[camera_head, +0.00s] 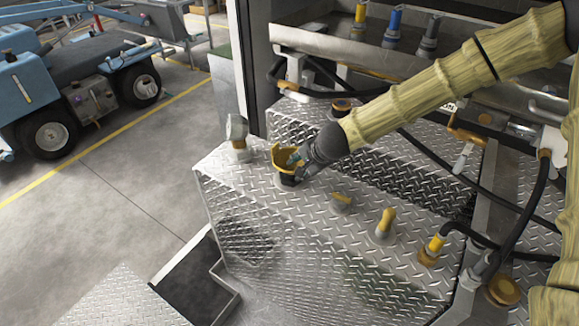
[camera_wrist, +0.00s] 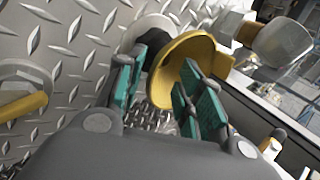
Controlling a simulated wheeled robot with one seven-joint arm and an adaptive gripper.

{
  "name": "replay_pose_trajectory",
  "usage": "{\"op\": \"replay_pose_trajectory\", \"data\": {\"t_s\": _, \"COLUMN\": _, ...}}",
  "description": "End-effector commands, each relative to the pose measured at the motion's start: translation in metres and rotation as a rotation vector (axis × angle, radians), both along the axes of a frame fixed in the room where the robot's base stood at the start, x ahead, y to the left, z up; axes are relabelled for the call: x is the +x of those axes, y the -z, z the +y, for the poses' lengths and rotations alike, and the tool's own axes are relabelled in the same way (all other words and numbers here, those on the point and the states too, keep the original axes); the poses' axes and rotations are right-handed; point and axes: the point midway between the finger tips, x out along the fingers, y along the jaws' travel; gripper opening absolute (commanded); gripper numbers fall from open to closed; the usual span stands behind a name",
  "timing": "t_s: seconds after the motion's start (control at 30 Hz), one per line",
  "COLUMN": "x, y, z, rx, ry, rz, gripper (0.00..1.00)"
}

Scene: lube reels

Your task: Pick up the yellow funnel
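The yellow funnel (camera_head: 283,156) stands on top of the diamond-plate metal box, near its far left corner, with a dark lower part. In the wrist view the funnel (camera_wrist: 187,62) lies ahead, its flared yellow rim between and beyond the fingertips. My gripper (camera_head: 296,160) reaches down to the funnel from the right. In the wrist view my gripper (camera_wrist: 160,75) has its teal-padded fingers apart, one on each side of part of the funnel. A gap shows between the left finger and the rim. Whether the right finger touches the funnel is unclear.
A grey round-headed gauge or cap (camera_head: 237,132) stands close left of the funnel. Yellow-handled fittings (camera_head: 386,222) and a small yellow lever (camera_head: 342,199) sit to the right on the box (camera_head: 320,245). Black hoses (camera_head: 515,235) run at right. Open floor (camera_head: 120,190) lies left.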

Motion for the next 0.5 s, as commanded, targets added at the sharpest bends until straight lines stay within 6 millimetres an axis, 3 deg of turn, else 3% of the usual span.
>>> {"op": "replay_pose_trajectory", "data": {"t_s": 0.5, "x": 0.024, "y": 0.031, "z": 0.007, "rx": 0.001, "ry": 0.0, "rz": 0.002, "gripper": 0.36}}
